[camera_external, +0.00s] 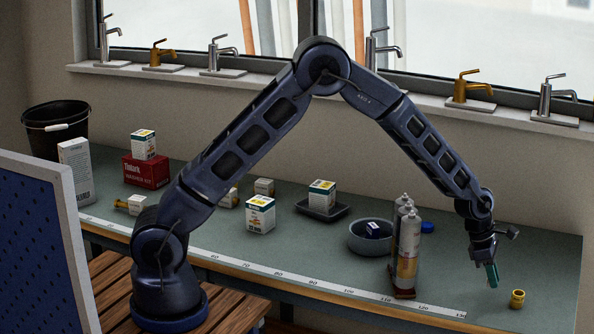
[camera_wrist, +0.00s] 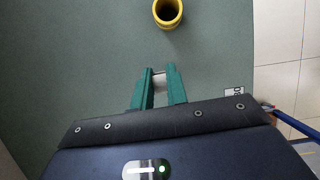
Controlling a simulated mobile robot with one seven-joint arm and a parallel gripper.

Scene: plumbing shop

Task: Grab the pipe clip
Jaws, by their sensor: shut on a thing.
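My gripper (camera_external: 492,275) is at the right end of the green-topped bench, pointing down close to the surface. In the wrist view, the green fingers of my gripper (camera_wrist: 158,82) are shut on a small pale grey piece, the pipe clip (camera_wrist: 159,81). Only a little of the clip shows between the fingers; its full shape is hidden. I cannot make it out in the external view. I cannot tell whether it touches the bench.
A yellow brass fitting (camera_external: 517,299) stands just right of my gripper; it also shows ahead in the wrist view (camera_wrist: 168,13). Sealant tubes (camera_external: 408,250), a grey bowl (camera_external: 370,238) and a blue cap (camera_external: 428,227) stand to the left. The bench's right edge is near.

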